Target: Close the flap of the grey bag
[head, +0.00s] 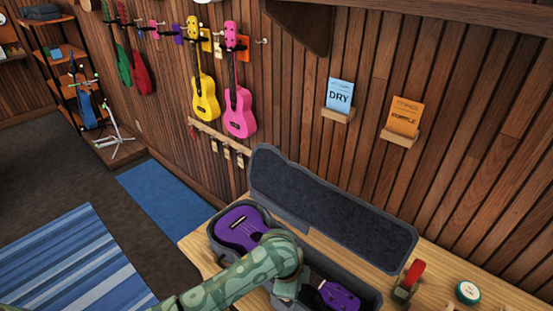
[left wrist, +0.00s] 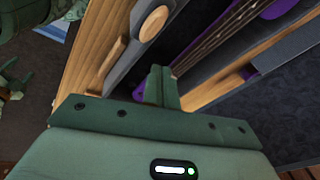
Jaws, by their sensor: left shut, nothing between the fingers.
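The grey bag (head: 262,204) is a ukulele-shaped case on the wooden counter. Its lid-like flap (head: 330,215) stands open, leaning back towards the wall, with its dark lining showing. A purple ukulele (head: 240,229) lies inside, its headstock at the near right end. My left gripper (head: 283,293) is over the middle of the bag, and my forearm hides part of the ukulele. In the left wrist view my left fingers (left wrist: 160,75) are shut and empty, close to the ukulele's neck (left wrist: 222,35). I cannot tell whether they touch anything.
A red-topped item (head: 413,275) and a round green tin (head: 467,292) stand on the counter right of the bag. Yellow (head: 205,97) and pink (head: 239,110) ukuleles hang behind.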

